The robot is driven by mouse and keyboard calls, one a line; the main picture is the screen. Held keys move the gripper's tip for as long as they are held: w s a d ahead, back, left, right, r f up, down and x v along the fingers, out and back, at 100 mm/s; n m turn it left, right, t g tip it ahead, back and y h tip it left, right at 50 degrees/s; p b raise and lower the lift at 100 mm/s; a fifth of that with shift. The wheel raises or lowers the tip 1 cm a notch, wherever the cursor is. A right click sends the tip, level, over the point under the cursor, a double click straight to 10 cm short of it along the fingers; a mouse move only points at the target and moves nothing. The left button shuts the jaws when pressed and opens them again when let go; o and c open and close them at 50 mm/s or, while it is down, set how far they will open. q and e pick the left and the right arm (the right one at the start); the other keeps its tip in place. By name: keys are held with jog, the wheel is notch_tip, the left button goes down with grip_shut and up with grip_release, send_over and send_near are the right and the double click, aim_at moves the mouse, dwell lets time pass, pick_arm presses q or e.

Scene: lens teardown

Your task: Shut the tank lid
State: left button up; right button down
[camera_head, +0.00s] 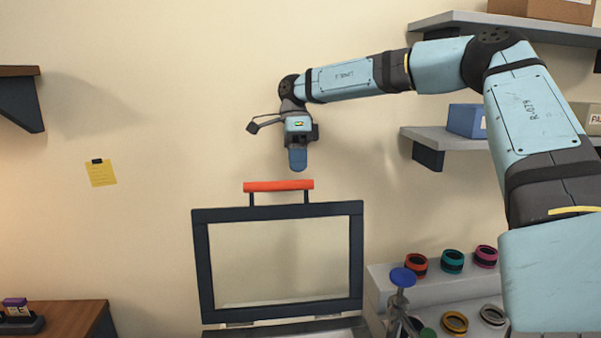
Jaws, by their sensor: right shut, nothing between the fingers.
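The tank lid (203,268) stands raised, close to upright, with a dark frame around a clear pane. A red-orange handle bar (278,186) sits on two short posts along its top edge. The lid's lower edge meets the top of the tank (290,330), of which only a strip shows at the bottom of the picture. My right gripper (298,162) is shut and empty, pointing down just above the right part of the handle in the picture. I cannot tell how far apart they are in depth. My left gripper is not in view.
A stepped white stand (385,283) with several coloured rings is right of the lid. A blue-topped clamp-like tool (402,278) stands before it. Wall shelves (455,140) with boxes are at the right. A wooden surface (75,318) is at lower left.

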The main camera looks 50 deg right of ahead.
jog(key=s+a, duration=0.1)
jog(key=s+a+f, duration=0.1)
jog(key=s, duration=0.1)
jog(key=shift+s+a, duration=0.15)
jog(key=shift+a, duration=0.25)
jog(key=shift+s, duration=0.15)
